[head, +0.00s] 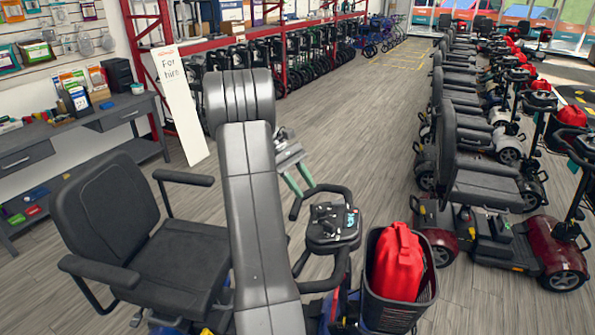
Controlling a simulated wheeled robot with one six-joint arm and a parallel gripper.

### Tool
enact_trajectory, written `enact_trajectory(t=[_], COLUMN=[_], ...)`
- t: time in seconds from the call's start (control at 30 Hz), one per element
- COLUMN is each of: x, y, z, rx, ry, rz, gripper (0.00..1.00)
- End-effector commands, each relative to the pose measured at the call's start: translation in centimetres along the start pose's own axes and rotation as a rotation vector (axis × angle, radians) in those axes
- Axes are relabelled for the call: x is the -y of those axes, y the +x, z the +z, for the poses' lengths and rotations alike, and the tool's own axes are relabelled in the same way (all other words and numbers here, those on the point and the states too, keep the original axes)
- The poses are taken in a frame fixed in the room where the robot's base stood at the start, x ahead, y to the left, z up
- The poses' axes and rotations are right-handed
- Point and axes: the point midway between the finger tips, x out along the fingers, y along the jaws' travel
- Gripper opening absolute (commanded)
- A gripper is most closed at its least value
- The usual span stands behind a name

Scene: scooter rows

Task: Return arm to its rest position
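My arm rises through the middle of the head view, its grey links bent at the top. My gripper (306,188) shows partly behind the arm, just right of the upper link. Its two greenish fingers point down and to the right, with a gap between them and nothing seen in it. It is above and just left of the handlebar console (333,224) of the nearest scooter; I cannot tell the exact distance. The wrist is partly hidden by my arm.
The scooter's black seat (165,250) is at left, its basket (385,310) with a red bag (398,262) at right. Parked scooters (480,185) line the right. A grey workbench (75,135) and "For hire" sign (180,100) stand left. The aisle floor (365,130) is clear.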

Motion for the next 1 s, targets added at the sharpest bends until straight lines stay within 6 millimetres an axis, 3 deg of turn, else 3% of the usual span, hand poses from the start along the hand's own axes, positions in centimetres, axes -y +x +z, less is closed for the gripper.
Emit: enact_trajectory(t=[0.17, 0.7, 1.0], x=[0.0, 0.0, 0.0], y=[1.5, 11.5, 13.8], z=[0.1, 0.1, 0.1], rx=[0.003, 0.003, 0.001], ry=[0.0, 0.0, -0.001], rz=[-0.001, -0.003, -0.001], gripper=[0.36, 0.36, 0.36])
